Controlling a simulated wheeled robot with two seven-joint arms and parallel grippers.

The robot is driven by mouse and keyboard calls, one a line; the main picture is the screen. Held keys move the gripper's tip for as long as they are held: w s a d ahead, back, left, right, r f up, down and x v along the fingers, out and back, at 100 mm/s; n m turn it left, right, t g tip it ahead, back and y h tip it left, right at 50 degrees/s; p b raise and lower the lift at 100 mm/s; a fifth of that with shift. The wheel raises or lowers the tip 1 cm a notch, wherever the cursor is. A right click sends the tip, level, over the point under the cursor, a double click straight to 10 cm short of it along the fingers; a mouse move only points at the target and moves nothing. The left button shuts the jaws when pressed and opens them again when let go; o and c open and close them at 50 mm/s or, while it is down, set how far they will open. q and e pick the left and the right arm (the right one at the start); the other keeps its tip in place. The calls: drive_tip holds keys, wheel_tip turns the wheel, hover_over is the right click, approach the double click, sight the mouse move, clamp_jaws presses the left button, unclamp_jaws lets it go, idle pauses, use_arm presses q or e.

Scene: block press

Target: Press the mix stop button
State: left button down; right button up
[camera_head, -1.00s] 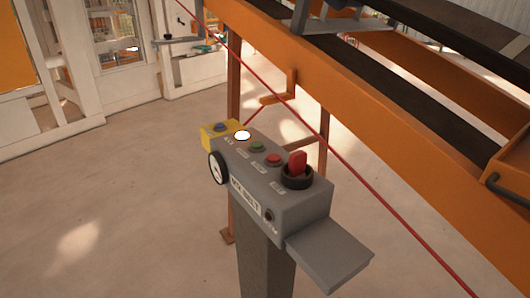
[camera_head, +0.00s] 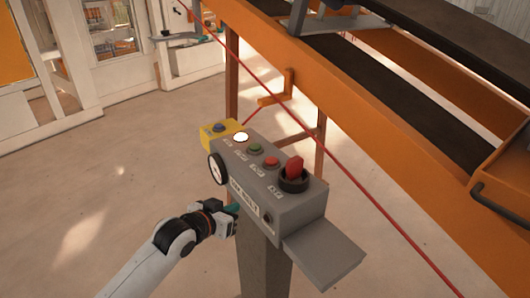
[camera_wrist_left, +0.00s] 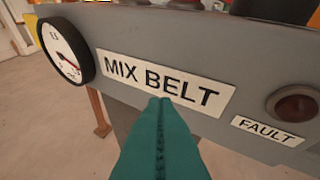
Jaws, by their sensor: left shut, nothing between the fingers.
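A grey control box (camera_head: 290,215) on a post carries the plate MIX BELT (camera_head: 244,200), which also shows large in the left wrist view (camera_wrist_left: 165,82). On its sloped top are a lit white button (camera_head: 241,138), a green button (camera_head: 254,149) and a red button (camera_head: 271,162), likely the stop; their labels are too small to read. My left gripper (camera_head: 236,211) is shut and empty, in front of the box and below the buttons. In the left wrist view its teal fingers (camera_wrist_left: 160,103) point at the plate's lower edge; I cannot tell whether they touch. My right gripper is not in view.
A yellow box (camera_head: 211,134) with a blue button adjoins the left end. A round gauge (camera_head: 216,169) and a fault lamp (camera_wrist_left: 297,103) are on the front. A red cord (camera_head: 342,162) runs behind; floor at left is clear.

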use_arm(q)
wheel_tip(320, 180, up, 15)
drive_tip(key=w+d+m+t+h, duration=0.1)
drive_tip(key=w+d+m+h, duration=0.1)
drive_tip(key=shift+d+h, duration=0.25)
drive_tip(key=shift+h, duration=0.15)
drive_tip(key=shift+s, duration=0.1)
drive_tip(key=p, duration=0.3)
hover_over(265, 170)
wheel_tip(265, 170, down, 2)
drive_tip(key=shift+f, duration=0.1)
wheel_tip(265, 170, down, 2)
drive_tip(key=shift+f, duration=1.05)
